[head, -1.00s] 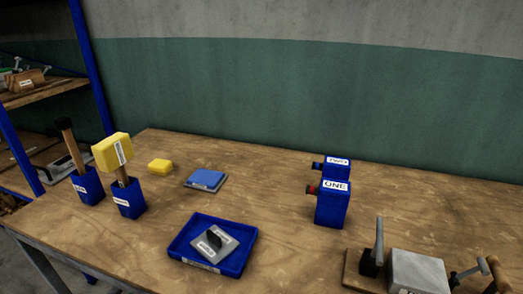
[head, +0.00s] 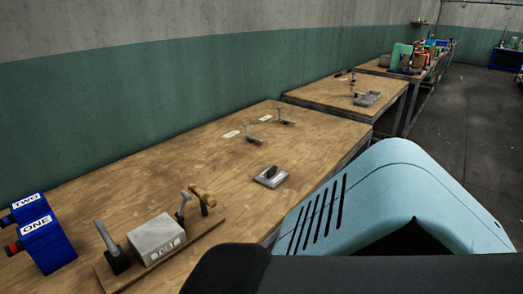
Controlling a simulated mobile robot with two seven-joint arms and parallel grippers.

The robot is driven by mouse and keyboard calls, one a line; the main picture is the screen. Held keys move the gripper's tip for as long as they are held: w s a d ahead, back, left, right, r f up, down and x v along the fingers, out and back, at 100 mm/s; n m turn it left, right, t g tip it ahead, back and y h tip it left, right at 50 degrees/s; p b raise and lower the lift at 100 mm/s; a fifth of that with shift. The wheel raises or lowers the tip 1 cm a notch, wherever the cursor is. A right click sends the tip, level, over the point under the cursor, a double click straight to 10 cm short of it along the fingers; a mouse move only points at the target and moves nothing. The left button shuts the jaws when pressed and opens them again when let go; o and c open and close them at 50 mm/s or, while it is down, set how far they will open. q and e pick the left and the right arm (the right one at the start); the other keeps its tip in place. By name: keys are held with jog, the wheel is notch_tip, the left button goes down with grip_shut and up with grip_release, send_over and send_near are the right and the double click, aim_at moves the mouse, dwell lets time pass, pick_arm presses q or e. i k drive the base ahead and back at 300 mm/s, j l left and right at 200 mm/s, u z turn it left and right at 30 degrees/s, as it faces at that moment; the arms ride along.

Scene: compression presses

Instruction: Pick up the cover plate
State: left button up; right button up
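A grey square plate with a black handle (head: 271,177) lies flat on the wooden workbench (head: 225,160), right of the middle of its top. It looks like a cover plate, but no label on it is readable. Nothing touches it. A large light-blue and black part of my own body fills the lower right and hides the bench's near right corner. Neither of my grippers shows in the head view.
A wooden board (head: 197,240) carries a grey block (head: 157,238), levers and a wooden-handled tool. Blue boxes marked ONE (head: 46,248) and TWO (head: 27,208) stand at the left. Two small metal clamps stand behind the plate. More benches (head: 340,93) line the wall.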

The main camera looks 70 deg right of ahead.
aim_at(271, 178)
jog(key=l+z, duration=0.1)
jog(key=z, duration=0.35)
jog(key=l+z, duration=0.1)
jog(key=z, duration=0.3)
jog(key=l+z, duration=0.1)
jog(key=z, duration=0.75)
jog(key=i+l+z, duration=0.1)
jog(key=z, duration=0.35)
